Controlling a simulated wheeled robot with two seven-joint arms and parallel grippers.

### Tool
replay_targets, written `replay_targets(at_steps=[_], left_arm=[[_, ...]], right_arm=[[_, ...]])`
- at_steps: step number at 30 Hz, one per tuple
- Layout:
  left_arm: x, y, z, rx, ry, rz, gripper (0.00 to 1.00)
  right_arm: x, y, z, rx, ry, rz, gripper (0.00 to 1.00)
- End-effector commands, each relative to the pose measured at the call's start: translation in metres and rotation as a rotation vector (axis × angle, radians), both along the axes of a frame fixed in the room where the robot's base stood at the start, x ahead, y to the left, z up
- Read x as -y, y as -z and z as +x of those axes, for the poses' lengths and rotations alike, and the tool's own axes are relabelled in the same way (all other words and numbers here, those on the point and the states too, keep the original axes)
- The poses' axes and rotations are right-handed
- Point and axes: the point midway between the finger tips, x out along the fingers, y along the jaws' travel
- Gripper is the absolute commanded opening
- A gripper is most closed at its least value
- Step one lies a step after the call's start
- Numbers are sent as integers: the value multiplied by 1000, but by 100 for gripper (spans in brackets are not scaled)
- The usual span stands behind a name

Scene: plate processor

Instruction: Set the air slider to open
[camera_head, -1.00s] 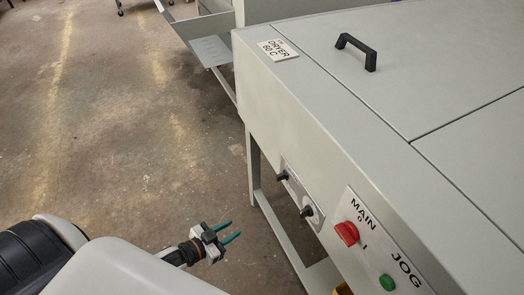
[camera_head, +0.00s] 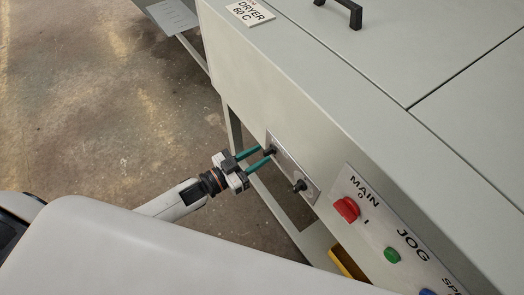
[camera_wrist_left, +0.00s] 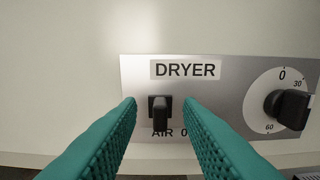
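The air slider (camera_wrist_left: 161,112) is a small black knob on the metal DRYER panel (camera_wrist_left: 185,71), with "AIR 0" partly readable below it in the left wrist view. In the head view the slider (camera_head: 270,150) sits at the far end of the panel (camera_head: 309,183). My left gripper (camera_head: 257,158) has green fingers, open, pointing at the panel. In the wrist view the fingers (camera_wrist_left: 161,104) stand either side of the slider with gaps; whether they reach its depth is unclear. My right gripper is not in view.
A black rotary dial (camera_wrist_left: 288,108) with numbers is right of the slider. A red MAIN switch (camera_head: 346,209) and a green JOG button (camera_head: 392,255) sit nearer on the machine's side. The machine's lid handle (camera_head: 341,11) is on top. Open floor lies left.

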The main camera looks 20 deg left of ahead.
Motion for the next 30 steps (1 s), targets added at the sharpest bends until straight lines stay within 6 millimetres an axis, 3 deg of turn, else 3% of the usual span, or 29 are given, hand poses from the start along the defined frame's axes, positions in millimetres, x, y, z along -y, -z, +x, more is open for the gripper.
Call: replay_targets(at_steps=[6,15,21,30], left_arm=[[11,0,15,-1,-1,0,33],[13,0,16,-1,0,0,33],[12,0,16,-1,-1,1,0],[17,-1,12,-3,0,-2,0]], right_arm=[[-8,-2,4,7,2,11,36],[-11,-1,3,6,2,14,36],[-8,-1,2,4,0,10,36],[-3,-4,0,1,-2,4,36]])
